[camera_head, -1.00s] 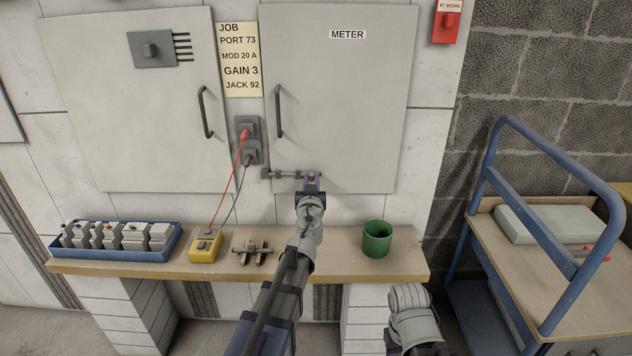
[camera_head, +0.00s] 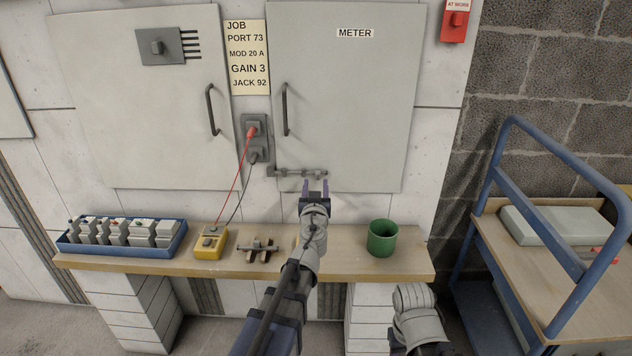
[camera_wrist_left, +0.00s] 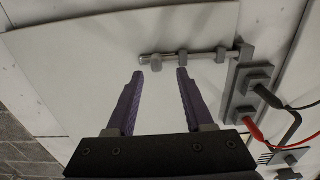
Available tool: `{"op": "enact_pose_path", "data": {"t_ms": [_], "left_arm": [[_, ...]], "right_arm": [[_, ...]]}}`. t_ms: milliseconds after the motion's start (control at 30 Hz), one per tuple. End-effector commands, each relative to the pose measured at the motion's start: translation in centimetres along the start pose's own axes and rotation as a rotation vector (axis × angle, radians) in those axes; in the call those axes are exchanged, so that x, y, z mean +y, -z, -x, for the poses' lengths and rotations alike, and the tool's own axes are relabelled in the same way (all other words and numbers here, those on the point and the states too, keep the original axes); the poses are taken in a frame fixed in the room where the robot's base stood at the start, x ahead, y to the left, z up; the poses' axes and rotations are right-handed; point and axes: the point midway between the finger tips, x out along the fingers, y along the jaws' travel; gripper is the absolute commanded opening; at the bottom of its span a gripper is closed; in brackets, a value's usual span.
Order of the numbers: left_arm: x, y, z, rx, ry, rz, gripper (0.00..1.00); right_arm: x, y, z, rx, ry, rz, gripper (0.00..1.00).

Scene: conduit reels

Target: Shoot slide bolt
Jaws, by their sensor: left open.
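The slide bolt (camera_head: 297,172) is a grey metal rod in brackets, low on the left side of the meter door (camera_head: 350,110). In the left wrist view the rod (camera_wrist_left: 190,55) runs level, with a round knob (camera_wrist_left: 156,65) near one end. Its other end reaches the keeper bracket (camera_wrist_left: 244,52) at the door's edge. My left gripper (camera_head: 315,184) is open and empty, just below the bolt's right end. In the left wrist view its purple fingers (camera_wrist_left: 160,75) point at the bolt, apart from it. My right gripper is out of view.
Below stands a bench (camera_head: 340,266) with a green cup (camera_head: 382,238), a yellow meter (camera_head: 210,242), a small clamp-like part (camera_head: 259,250) and a blue tray (camera_head: 122,250). Red and black leads run to a wall socket (camera_head: 254,140). A blue-railed cart (camera_head: 545,240) stands right.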

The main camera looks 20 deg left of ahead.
Motion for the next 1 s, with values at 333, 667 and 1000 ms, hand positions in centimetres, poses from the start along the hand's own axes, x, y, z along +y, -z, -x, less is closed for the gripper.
{"op": "enact_pose_path", "data": {"t_ms": [333, 667, 1000], "left_arm": [[-0.1, 0.0, 4.2, 0.0, 0.0, 0.0, 0.53], [0.0, 0.0, 4.0, 0.0, 0.001, 0.0, 0.53], [-1.0, -5.9, 8.2, -0.282, 0.231, -0.078, 0.53]], "right_arm": [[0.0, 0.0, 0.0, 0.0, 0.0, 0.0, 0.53], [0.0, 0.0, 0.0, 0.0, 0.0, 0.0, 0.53], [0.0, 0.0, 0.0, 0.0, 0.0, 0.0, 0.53]]}}
